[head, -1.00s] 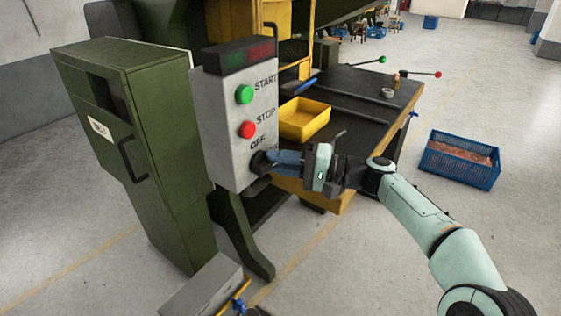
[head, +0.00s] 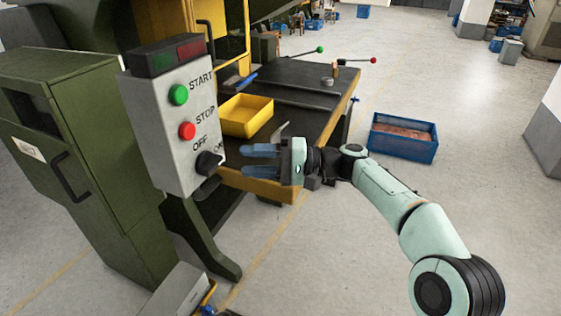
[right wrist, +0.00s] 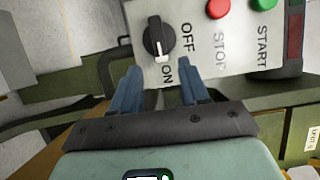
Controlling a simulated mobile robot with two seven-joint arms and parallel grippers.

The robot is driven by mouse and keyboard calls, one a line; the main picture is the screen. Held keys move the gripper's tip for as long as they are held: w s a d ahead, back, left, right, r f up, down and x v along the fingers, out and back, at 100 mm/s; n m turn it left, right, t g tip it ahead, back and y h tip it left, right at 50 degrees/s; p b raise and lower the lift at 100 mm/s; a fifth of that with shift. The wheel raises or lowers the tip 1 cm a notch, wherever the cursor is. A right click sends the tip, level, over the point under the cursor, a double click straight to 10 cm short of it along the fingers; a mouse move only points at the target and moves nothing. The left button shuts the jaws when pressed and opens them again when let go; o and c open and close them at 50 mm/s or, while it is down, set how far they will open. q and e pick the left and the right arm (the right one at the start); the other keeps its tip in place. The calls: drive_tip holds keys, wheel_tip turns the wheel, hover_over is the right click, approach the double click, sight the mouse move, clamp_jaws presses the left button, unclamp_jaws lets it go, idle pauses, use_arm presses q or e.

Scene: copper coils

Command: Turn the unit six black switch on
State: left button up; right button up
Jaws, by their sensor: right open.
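The black switch (head: 208,163) is a round knob low on the grey control box (head: 158,150), beside the OFF and ON labels. In the right wrist view the black switch (right wrist: 157,38) shows its white mark toward ON. My right gripper (head: 247,151) is open and empty, to the right of the switch and apart from it. In the right wrist view its two blue fingers (right wrist: 158,90) stand apart below the box's lower edge, with nothing between them. My left gripper is not in view.
The box also carries a green START button (head: 179,95) and a red STOP button (head: 187,131). A green cabinet (head: 85,170) stands left. A yellow tray (head: 246,116) sits on the dark bench (head: 310,92). A blue crate (head: 402,138) stands on open floor at right.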

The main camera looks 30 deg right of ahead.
drive_tip(key=v, duration=0.7)
idle(0.4)
